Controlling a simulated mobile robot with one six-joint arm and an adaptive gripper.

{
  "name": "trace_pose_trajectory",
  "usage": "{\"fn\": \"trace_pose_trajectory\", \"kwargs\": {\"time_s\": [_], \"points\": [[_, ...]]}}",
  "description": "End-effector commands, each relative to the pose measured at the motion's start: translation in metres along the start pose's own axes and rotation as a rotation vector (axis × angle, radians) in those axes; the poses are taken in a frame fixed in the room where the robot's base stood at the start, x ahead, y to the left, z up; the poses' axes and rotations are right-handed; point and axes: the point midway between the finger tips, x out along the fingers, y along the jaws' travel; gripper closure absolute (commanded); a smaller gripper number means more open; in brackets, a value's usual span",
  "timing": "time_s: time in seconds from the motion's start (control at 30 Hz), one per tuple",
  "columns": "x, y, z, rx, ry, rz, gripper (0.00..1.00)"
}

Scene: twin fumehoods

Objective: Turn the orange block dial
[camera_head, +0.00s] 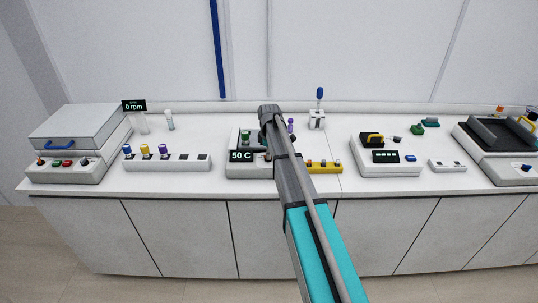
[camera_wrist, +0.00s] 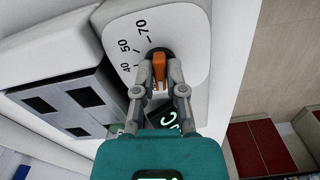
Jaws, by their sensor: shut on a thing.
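The orange block dial (camera_wrist: 159,66) shows in the wrist view, on a dark round base on a white panel (camera_wrist: 188,28) marked 40, 50 and 70. My gripper (camera_wrist: 160,75) is shut on the orange block, with one finger on each side of it. In the head view my gripper (camera_head: 268,112) is over the device with the "50 C" display (camera_head: 241,156). My arm hides much of that device there, and the dial cannot be made out.
A switch strip with colored knobs (camera_head: 167,162) stands left of the device. A yellow strip (camera_head: 324,167) lies close on its right. A device with a yellow handle (camera_head: 386,157) is further right. A grey lidded box (camera_head: 80,134) stands at far left.

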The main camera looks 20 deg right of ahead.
Motion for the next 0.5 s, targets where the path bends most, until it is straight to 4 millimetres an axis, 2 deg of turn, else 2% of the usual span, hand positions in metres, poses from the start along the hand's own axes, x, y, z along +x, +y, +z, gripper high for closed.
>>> {"fn": "trace_pose_trajectory", "kwargs": {"time_s": [0.47, 0.5], "points": [[0.0001, -0.0001, 0.0005, -0.022, -0.001, 0.000, 1.00], [0.0001, 0.0000, 0.0004, -0.022, -0.001, 0.000, 0.81]]}}
